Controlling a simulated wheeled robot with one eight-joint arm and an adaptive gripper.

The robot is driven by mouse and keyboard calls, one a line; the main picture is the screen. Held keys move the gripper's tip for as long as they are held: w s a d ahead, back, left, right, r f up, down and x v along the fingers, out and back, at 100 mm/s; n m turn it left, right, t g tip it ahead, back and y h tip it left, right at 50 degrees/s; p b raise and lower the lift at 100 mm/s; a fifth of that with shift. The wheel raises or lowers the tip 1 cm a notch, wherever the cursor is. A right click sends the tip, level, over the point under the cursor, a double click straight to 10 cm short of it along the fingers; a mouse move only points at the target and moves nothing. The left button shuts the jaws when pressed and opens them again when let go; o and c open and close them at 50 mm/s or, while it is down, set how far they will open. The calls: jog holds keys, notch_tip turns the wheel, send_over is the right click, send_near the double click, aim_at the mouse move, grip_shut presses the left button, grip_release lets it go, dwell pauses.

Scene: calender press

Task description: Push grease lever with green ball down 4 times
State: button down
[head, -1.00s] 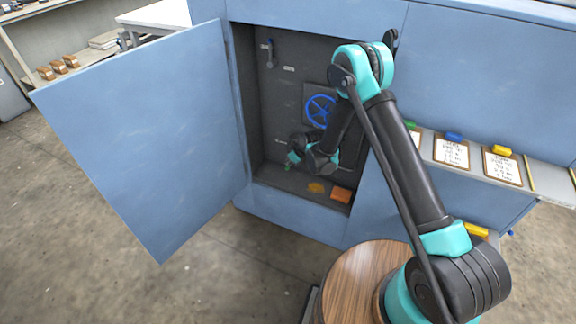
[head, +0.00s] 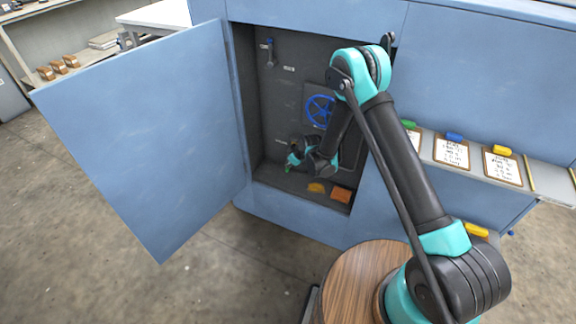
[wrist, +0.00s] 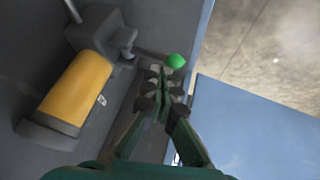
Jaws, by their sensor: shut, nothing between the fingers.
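The green ball (wrist: 176,61) shows in the wrist view just past the fingertips of my gripper (wrist: 163,84). My gripper's fingers are together with nothing between them. Whether the tips touch the ball or only line up with it I cannot tell. The lever's shaft is mostly hidden. A grey pump body with a yellow cylinder (wrist: 75,88) is left of the fingers. In the head view my gripper (head: 289,164) is low inside the open cabinet, and the arm hides part of the interior.
The blue cabinet door (head: 150,130) stands wide open to the left. A blue handwheel (head: 319,110) is on the back panel behind my arm. An orange block (head: 341,194) and a yellow piece (head: 316,188) lie on the cabinet floor. Clipboards (head: 451,152) sit on the right ledge.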

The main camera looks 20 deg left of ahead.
aim_at(293, 139)
jog(key=shift+s+f, duration=0.25)
jog(key=shift+f, duration=0.35)
dwell(0.7)
jog(key=shift+r, duration=0.1)
dwell(0.5)
jog(key=shift+w+r, duration=0.25)
jog(key=shift+r, duration=0.4)
jog(key=shift+w+r, duration=0.3)
jog(key=shift+r, duration=0.3)
jog(key=shift+w+r, duration=0.25)
jog(key=shift+r, duration=0.4)
jog(key=shift+w+d+r, duration=0.1)
jog(key=shift+w+r, duration=0.2)
jog(key=shift+r, duration=0.5)
jog(key=shift+w+r, duration=0.25)
jog(key=shift+r, duration=0.5)
jog(key=shift+w+d+r, duration=0.1)
jog(key=shift+w+r, duration=0.2)
jog(key=shift+r, duration=0.5)
jog(key=shift+r, duration=0.1)
jog(key=r, duration=0.1)
jog(key=w+r, duration=0.1)
jog(key=r, duration=0.1)
jog(key=shift+w+r, duration=0.2)
